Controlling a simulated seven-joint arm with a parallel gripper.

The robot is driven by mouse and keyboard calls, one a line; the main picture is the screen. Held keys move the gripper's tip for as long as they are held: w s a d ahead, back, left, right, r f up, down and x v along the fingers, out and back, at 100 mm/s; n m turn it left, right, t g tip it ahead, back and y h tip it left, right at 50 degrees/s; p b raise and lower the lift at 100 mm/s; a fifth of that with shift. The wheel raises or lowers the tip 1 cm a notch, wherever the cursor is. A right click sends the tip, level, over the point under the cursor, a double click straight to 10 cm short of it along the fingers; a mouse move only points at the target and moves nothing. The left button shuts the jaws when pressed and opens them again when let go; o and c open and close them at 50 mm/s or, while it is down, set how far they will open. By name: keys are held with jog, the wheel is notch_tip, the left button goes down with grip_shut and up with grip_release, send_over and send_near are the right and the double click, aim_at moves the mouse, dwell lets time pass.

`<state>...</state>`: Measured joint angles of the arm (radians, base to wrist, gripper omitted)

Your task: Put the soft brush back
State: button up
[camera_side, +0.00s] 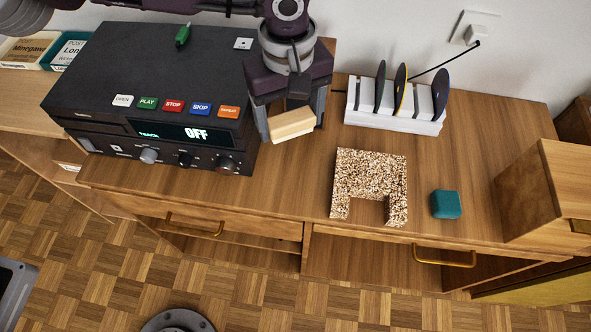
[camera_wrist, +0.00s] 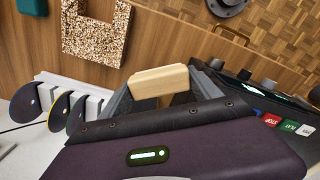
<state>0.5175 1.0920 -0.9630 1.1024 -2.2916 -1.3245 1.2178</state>
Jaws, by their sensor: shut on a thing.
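My gripper (camera_side: 293,122) is shut on a pale wooden block (camera_side: 292,126), which appears to be the soft brush. It is held in front of the player's right side, above the wooden cabinet top. In the wrist view the brush (camera_wrist: 158,81) lies across the fingers, and no bristles can be made out. A speckled U-shaped piece (camera_side: 370,176) lies on the cabinet top to the right of my gripper, its notch facing the front edge. It also shows in the wrist view (camera_wrist: 92,48).
A black player (camera_side: 100,75) with coloured buttons stands left. A white rack (camera_side: 385,119) holding several discs stands behind the speckled piece. A teal block (camera_side: 446,204) sits to its right, and a wooden box (camera_side: 545,190) stands far right. Cabinet top between player and speckled piece is clear.

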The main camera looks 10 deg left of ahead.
aim_at(295, 173)
jog(key=f+n, duration=0.1)
jog(key=f, duration=0.4)
jog(key=f+n, duration=0.1)
jog(key=f, duration=0.8)
jog(key=shift+d+f+n, duration=0.4)
jog(key=shift+f, duration=0.15)
jog(key=o, duration=1.4)
jog(key=shift+o, duration=0.2)
